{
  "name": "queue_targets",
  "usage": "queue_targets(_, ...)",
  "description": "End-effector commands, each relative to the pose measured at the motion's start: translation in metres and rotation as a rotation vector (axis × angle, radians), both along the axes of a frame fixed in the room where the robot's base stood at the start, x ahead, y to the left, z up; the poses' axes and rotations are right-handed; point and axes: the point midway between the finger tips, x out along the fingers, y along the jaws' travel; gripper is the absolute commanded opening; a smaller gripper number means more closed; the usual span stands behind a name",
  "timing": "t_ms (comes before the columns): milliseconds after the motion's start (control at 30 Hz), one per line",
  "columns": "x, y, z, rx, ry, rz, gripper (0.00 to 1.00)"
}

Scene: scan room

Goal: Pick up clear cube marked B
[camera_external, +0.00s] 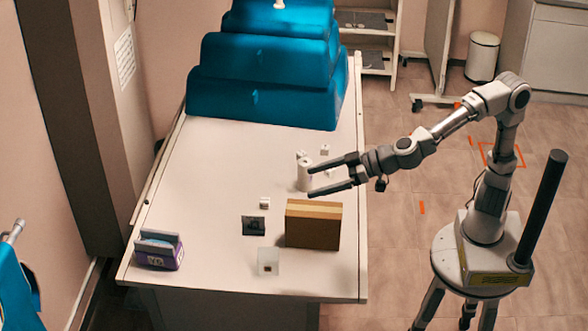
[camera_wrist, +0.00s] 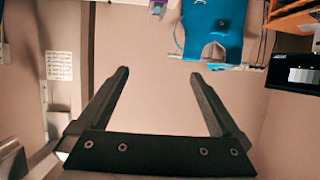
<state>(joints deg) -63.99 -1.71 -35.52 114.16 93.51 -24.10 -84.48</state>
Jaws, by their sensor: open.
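A pale, see-through block (camera_external: 268,261) with a small dark patch stands near the table's front edge; it may be the clear cube, but I cannot read any letter on it. Small whitish cubes lie further back, one mid-table (camera_external: 264,202) and one near the back right (camera_external: 325,149); their marks are too small to read. My gripper (camera_external: 312,180) is open above the right side of the table, pointing left, close to a white cylinder (camera_external: 304,173) in the picture. In the wrist view, my gripper (camera_wrist: 160,73) has nothing between its fingers and no cube shows.
A brown box (camera_external: 313,225) stands in front of my gripper. A dark square item (camera_external: 254,225) lies left of it. A purple box (camera_external: 160,255) is at the front left. The table's left middle is clear.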

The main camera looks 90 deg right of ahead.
Motion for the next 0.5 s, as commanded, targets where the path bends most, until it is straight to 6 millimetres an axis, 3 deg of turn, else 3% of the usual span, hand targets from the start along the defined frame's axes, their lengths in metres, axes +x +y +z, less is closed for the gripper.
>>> queue_targets(267,0.000,0.000,-0.049,-0.008,0.003,0.002,1.00)
queue_targets(500,0.000,-0.001,-0.107,-0.013,0.004,0.000,1.00)
